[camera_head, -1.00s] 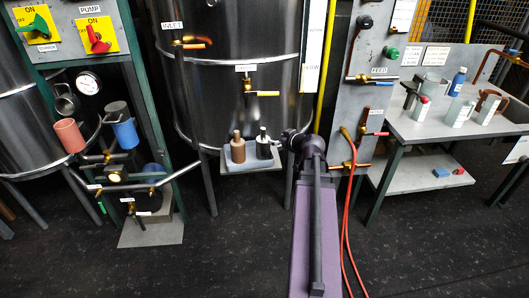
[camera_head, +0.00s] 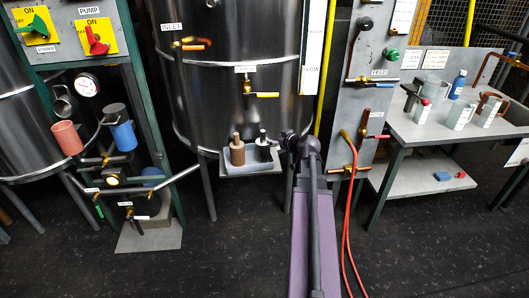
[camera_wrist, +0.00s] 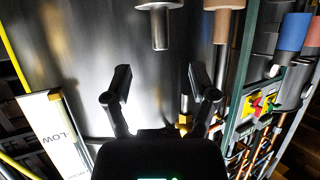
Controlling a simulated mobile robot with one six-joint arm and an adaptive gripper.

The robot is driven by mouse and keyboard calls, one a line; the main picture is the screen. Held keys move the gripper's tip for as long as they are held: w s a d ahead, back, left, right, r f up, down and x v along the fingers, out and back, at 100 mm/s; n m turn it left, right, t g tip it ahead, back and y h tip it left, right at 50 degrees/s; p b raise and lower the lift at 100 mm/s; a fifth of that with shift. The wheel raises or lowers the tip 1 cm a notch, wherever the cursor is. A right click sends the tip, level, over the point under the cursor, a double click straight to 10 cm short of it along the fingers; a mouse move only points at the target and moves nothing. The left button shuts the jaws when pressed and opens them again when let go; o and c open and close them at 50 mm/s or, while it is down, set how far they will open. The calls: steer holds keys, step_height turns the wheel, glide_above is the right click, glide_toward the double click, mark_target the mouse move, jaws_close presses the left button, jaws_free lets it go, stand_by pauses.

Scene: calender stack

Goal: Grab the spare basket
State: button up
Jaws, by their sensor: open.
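A low grey tray (camera_head: 250,168) stands in front of the tank. On it are a brown cylinder with a narrow top (camera_head: 237,151) and a pale grey cylinder with a stem (camera_head: 263,149). The grey one may be the spare basket, but I see no label on it. In the wrist view the grey piece (camera_wrist: 159,22) and the brown one (camera_wrist: 222,18) appear at the top edge, partly cut off. My gripper (camera_wrist: 160,80) is open and empty, apart from both. In the head view my gripper (camera_head: 285,138) is just right of the grey piece, its fingers hard to make out.
The steel tank (camera_head: 240,80) rises behind the tray. A red hose (camera_head: 347,215) hangs right of my arm. A pink cup (camera_head: 67,138) and a blue cup (camera_head: 121,133) are at the left rack. A table (camera_head: 425,125) with several containers stands right. The left floor is open.

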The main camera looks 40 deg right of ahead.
mark_target(264, 136)
steer(key=shift+b+x, duration=0.6)
steer(key=shift+x, duration=1.6)
steer(key=shift+b+x, duration=1.05)
steer(key=shift+x, duration=1.55)
jaws_close()
